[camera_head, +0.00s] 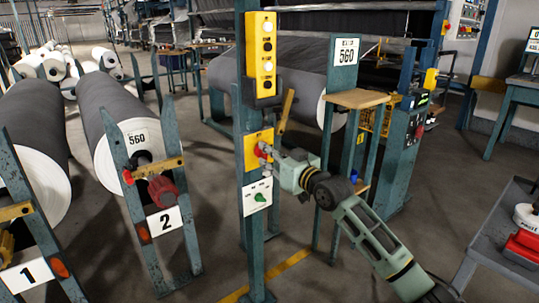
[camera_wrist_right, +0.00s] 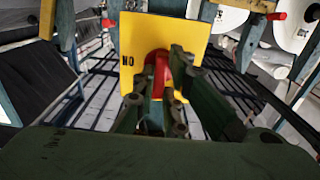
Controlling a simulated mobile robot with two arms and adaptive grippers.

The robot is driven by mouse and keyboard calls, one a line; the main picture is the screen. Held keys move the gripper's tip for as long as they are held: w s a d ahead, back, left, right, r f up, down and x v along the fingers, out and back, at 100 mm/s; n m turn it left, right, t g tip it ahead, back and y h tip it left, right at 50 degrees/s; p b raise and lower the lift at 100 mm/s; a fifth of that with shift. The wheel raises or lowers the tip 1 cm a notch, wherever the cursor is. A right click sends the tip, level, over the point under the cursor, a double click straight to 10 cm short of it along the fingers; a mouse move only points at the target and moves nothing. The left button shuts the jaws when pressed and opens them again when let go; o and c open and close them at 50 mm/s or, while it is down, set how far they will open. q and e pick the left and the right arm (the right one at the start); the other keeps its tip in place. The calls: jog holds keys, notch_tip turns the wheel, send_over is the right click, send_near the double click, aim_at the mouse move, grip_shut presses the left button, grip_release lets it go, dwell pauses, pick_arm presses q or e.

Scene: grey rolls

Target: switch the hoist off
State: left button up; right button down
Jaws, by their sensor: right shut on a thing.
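The hoist switch is a red rotary handle on a yellow plate (camera_head: 252,140), fixed to a blue-green post (camera_head: 248,115). My right gripper (camera_head: 268,153) reaches the switch from the right and is shut on the red handle. In the right wrist view the handle (camera_wrist_right: 159,70) stands upright in the picture between the fingers (camera_wrist_right: 158,98), in front of the yellow plate (camera_wrist_right: 190,35). Lettering beside it reads as upside-down "ON". The fingers hide part of the handle. My left gripper is not in view.
Above the switch hangs a yellow button box (camera_head: 262,45). Below it is a white panel with a green knob (camera_head: 260,197). A small wooden shelf (camera_head: 357,98) stands right of the post. Large grey rolls (camera_head: 105,110) lie on the left; a grey cart (camera_head: 490,235) stands at lower right.

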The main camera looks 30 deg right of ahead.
dwell(0.3)
jog(key=c, duration=1.8)
grip_release()
jog(key=s+d, duration=0.1)
jog(key=s, duration=1.1)
